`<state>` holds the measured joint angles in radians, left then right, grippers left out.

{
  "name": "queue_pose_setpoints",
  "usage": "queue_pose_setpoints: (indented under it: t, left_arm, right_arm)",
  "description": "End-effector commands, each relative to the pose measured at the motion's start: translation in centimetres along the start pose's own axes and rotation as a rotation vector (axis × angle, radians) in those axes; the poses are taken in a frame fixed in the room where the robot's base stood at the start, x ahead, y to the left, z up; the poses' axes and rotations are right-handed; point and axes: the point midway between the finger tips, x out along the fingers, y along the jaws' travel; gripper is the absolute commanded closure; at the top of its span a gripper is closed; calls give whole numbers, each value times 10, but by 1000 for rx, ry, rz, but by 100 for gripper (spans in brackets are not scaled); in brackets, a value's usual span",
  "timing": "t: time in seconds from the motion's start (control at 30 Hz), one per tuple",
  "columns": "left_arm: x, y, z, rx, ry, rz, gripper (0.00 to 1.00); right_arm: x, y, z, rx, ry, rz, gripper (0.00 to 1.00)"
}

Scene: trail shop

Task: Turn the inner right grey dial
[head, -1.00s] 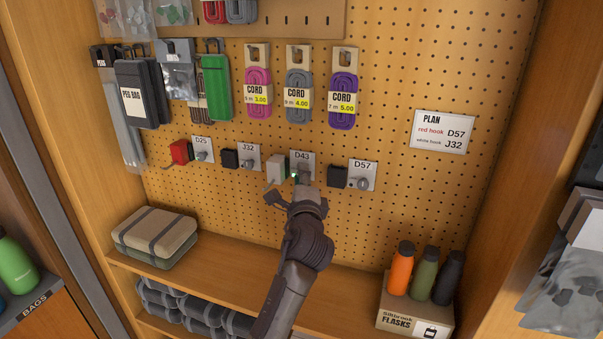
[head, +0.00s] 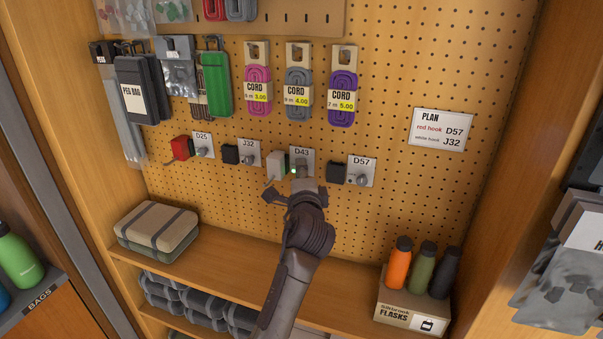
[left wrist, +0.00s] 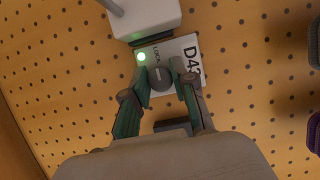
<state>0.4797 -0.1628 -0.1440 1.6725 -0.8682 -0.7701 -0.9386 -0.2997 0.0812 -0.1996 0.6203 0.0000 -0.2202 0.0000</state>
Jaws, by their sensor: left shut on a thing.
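The inner right grey dial (left wrist: 160,78) sits on the white D43 plate (head: 302,155), third of the row from the left. My left gripper (left wrist: 161,82) is shut on this dial, one finger on each side in the left wrist view. In the head view the left gripper (head: 301,178) covers most of the dial. A green light (left wrist: 141,57) glows beside the dial, near the word LOCK. My right gripper is not in view.
A white hook block (head: 276,165) sits just left of the D43 plate, and a black block (head: 337,173) sits to its right. Other dials are on the D25, J32 and D57 plates (head: 362,168). Cords hang above; a shelf (head: 235,262) lies below.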

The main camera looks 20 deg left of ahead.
Motion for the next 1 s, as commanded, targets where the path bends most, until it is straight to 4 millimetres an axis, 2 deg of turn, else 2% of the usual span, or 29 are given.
queue_pose_setpoints:
  t: [0.03, 0.17, 0.67, 0.83, 1.0]
  left_arm:
    - [0, 1, 0, 0, 0, 3, 72]
    - [0, 1, 0, 0, 0, 2, 51]
    - [0, 2, 0, 23, -1, -9, 50]
    - [1, 8, 1, 206, -1, -85, 50]
    - [1, 9, 3, 620, -3, -255, 50]
  right_arm:
    - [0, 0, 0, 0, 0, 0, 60]
    - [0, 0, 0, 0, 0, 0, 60]
    - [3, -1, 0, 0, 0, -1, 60]
    - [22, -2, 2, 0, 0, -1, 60]
    - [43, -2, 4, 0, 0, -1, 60]
